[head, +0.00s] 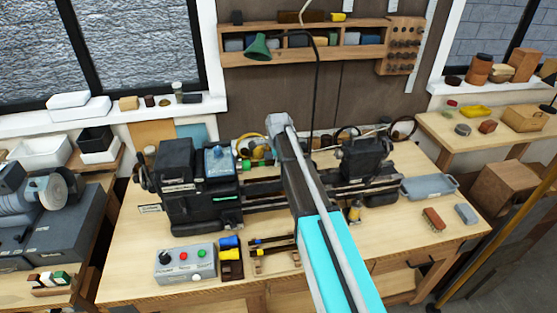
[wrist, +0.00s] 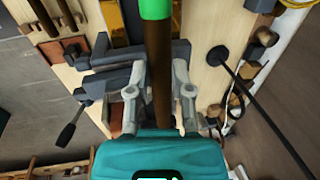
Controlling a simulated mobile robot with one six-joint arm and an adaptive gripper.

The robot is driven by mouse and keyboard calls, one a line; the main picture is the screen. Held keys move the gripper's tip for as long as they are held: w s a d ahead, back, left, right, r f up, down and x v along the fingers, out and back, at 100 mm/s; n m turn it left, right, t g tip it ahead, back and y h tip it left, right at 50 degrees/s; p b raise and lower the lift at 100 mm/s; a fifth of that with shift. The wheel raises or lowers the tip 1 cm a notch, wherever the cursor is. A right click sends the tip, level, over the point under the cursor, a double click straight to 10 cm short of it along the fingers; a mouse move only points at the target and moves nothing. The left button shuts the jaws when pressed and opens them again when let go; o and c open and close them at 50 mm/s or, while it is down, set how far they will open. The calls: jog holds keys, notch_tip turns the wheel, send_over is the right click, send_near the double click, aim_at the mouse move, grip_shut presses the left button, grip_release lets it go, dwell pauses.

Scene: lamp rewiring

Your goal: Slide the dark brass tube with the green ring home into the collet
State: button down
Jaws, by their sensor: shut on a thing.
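The dark brass tube (wrist: 158,45) runs up the middle of the wrist view, with its green ring (wrist: 155,9) at the top edge. My gripper (wrist: 157,72) is shut on the tube, one grey finger on each side. The tube's end beyond the ring is out of that view. In the head view the dark lathe headstock (head: 178,196) stands left of my arm, and a small green spot beside it may be the ring. I cannot make out the collet mouth or how far the tube is from it. My arm hides the gripper in the head view.
The lathe's tailstock (head: 362,160) stands right of my arm. A control box (head: 186,262) with coloured buttons and a small wooden rack (head: 275,257) are at the bench front. A grey tray (head: 428,187) lies at the right. A green lamp (head: 257,47) hangs behind.

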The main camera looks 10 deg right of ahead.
aim_at(269, 161)
jog(key=shift+a, duration=1.55)
dwell(0.6)
jog(key=shift+c, duration=2.2)
grip_release()
jog(key=shift+r, duration=0.15)
